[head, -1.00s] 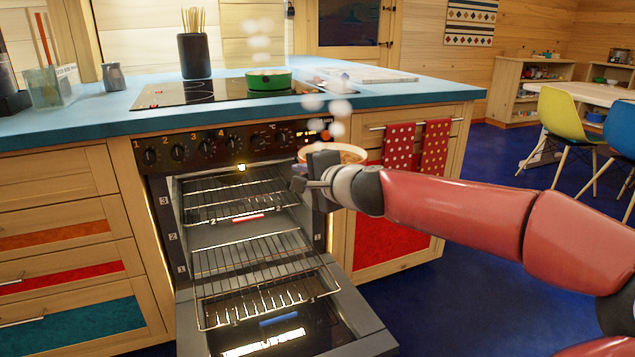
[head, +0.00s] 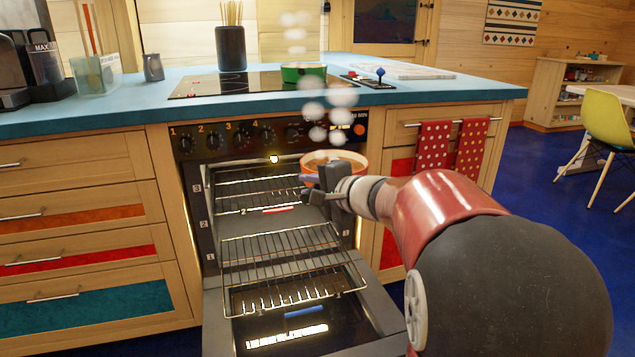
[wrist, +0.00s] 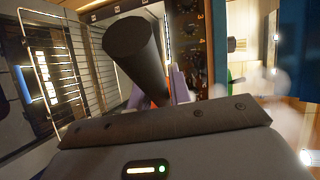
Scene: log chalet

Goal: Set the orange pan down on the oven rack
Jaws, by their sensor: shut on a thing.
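The orange pan (head: 346,157) shows in the head view at the right front of the oven, with brownish contents and white steam puffs above it. My gripper (head: 322,196) is shut on its handle and holds it in the air, above and right of the pulled-out rack. In the wrist view the dark handle (wrist: 135,50) sticks up between the fingers, and most of the pan is hidden. The oven rack (head: 285,270) is a bare wire grid slid out over the open oven door. It also shows in the wrist view (wrist: 48,68) at the left.
The open oven door (head: 365,325) lies low under the rack. A second rack (head: 245,192) sits higher inside. A green pot (head: 303,72) stands on the cooktop. Dotted red towels (head: 434,148) hang right of the oven. The rack's surface is clear.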

